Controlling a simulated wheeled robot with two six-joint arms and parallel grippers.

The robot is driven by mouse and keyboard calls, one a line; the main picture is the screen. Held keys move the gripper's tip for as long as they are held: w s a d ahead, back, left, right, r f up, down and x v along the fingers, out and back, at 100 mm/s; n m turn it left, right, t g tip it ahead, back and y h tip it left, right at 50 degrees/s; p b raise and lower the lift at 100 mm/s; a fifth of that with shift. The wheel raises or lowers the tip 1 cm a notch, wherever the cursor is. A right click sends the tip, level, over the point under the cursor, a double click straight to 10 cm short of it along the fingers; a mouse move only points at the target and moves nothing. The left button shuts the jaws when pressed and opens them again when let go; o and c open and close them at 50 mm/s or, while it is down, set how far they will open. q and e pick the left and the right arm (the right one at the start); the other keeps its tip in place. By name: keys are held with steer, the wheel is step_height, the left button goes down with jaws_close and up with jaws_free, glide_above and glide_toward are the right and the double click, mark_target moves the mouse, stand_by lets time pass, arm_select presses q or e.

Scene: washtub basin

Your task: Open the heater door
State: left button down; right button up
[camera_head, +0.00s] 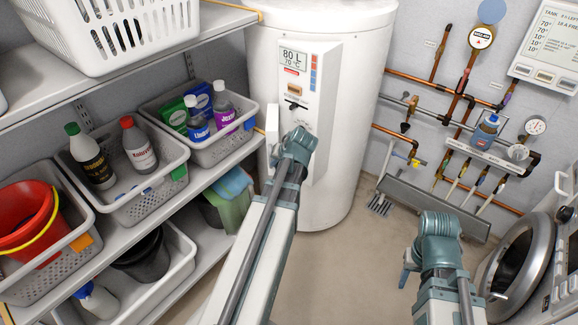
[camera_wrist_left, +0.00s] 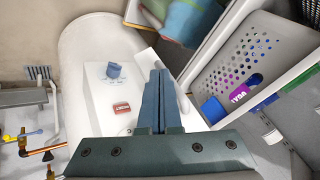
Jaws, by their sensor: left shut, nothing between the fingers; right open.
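The white cylindrical heater (camera_head: 348,130) stands at the back centre. My left gripper (camera_head: 298,143) is in front of the box's lower part. In the left wrist view its fingers (camera_wrist_left: 158,78) are shut and empty, close beside the white slab (camera_wrist_left: 145,62); contact is unclear. My right gripper (camera_head: 408,266) is open, low over the floor, away from the heater.
A shelf (camera_head: 215,172) with grey baskets, bottles and a red bucket (camera_head: 27,218) stands close on the left. Pipes and gauges line the right wall. A round-doored machine (camera_head: 515,262) is at the lower right. Floor between is clear.

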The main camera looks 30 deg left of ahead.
arm_select(q)
steer(key=s+a+m, duration=0.1)
steer(key=s+a, duration=0.2)
steer(key=a, duration=0.7)
steer(key=shift+a+t, duration=0.3)
steer(key=shift+a, duration=0.1)
steer(key=shift+s, duration=0.1)
steer(key=s+d+r+p, duration=0.6)
steer(key=s+r+p, duration=0.1)
steer(key=r+p, duration=0.1)
arm_select(e)
step_height(320, 180, up, 8)
steer(key=s, duration=0.1)
steer(key=shift+s+d, duration=0.15)
steer(key=shift+s, duration=0.05)
arm_select(q)
steer(key=shift+s, duration=0.1)
